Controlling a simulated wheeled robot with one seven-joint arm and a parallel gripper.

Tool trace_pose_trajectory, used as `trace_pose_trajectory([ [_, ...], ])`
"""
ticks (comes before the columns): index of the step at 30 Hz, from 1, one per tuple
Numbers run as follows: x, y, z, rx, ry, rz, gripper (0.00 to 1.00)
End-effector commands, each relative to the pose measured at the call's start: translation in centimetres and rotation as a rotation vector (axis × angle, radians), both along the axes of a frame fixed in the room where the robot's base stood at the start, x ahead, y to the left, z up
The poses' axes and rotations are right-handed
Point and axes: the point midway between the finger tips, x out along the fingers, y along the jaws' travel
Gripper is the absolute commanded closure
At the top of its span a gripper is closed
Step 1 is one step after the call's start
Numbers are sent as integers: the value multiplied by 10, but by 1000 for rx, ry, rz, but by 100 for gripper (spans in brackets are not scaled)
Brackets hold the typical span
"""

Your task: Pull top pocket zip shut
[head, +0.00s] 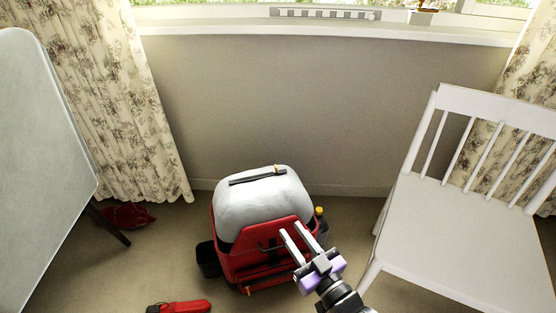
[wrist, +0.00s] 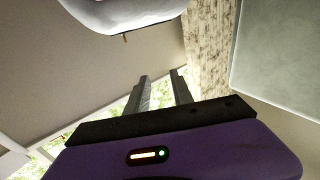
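A red suitcase (head: 228,262) with a pale grey rounded top (head: 262,200) stands on the floor. A dark zip strip (head: 250,179) runs across that top, with a yellow pull (head: 278,168) at its right end. Another yellow piece (head: 319,211) is at the suitcase's right side. My gripper (head: 291,229) is in front of the suitcase's red front panel, lower right of the top zip; its two fingers are apart with nothing between them. In the wrist view my gripper (wrist: 160,78) is also empty, and a pale bulging part of the suitcase (wrist: 120,16) shows above, with a small orange piece (wrist: 124,38).
A white chair (head: 470,235) stands close on the right. A grey panel (head: 45,170) is at the left. Red items lie on the floor, at the front (head: 185,306) and by the curtain (head: 130,215). A wall with a windowsill (head: 320,34) is behind the suitcase.

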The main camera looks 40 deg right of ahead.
Motion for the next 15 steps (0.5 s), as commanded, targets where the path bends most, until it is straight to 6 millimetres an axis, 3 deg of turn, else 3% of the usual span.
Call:
trace_pose_trajectory([
  [1, 23, -12, 14, 4, -17, -21, 72],
  [9, 122, -74, 28, 39, -50, -144, 72],
  [13, 154, -98, 16, 61, -28, -199, 72],
  [15, 158, -105, -5, 67, 0, -221, 72],
])
